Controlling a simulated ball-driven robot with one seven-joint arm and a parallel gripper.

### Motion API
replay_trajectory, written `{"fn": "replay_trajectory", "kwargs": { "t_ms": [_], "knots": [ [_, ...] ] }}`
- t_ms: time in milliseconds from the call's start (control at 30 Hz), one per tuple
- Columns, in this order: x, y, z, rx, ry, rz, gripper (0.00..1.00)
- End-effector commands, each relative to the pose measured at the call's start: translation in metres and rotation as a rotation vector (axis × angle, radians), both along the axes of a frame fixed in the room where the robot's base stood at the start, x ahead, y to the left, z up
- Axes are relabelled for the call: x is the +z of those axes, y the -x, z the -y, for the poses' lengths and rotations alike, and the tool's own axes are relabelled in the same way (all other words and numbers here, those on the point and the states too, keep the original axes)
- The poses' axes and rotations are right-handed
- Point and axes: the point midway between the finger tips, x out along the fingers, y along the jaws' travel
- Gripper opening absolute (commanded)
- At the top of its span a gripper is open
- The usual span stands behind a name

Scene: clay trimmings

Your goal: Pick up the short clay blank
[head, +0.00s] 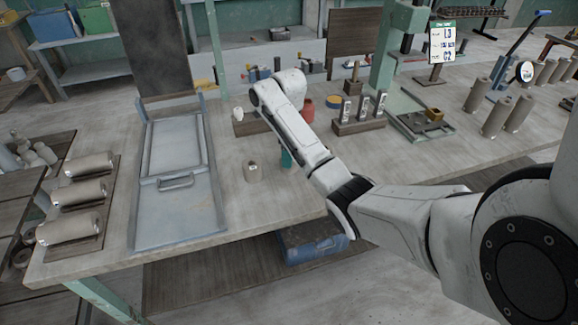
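Nothing visible touches the short piece.
Three longer clay cylinders lie on a board (101,225) at left. The grey tray (215,225) fills the table's left part. A teal object (286,158) shows beside my forearm. A wooden stand (345,129) and several upright cylinders (497,116) are further right.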

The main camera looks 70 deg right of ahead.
Motion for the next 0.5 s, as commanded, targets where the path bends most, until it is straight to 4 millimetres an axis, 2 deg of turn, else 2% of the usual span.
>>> {"fn": "replay_trajectory", "kwargs": {
  "t_ms": [300,500],
  "knots": [
    [-0.04,0.004,-0.001,-0.001,0.0,-0.002,0.93],
    [-0.049,0.003,-0.001,0.0,0.0,0.001,0.93]
  ]
}}
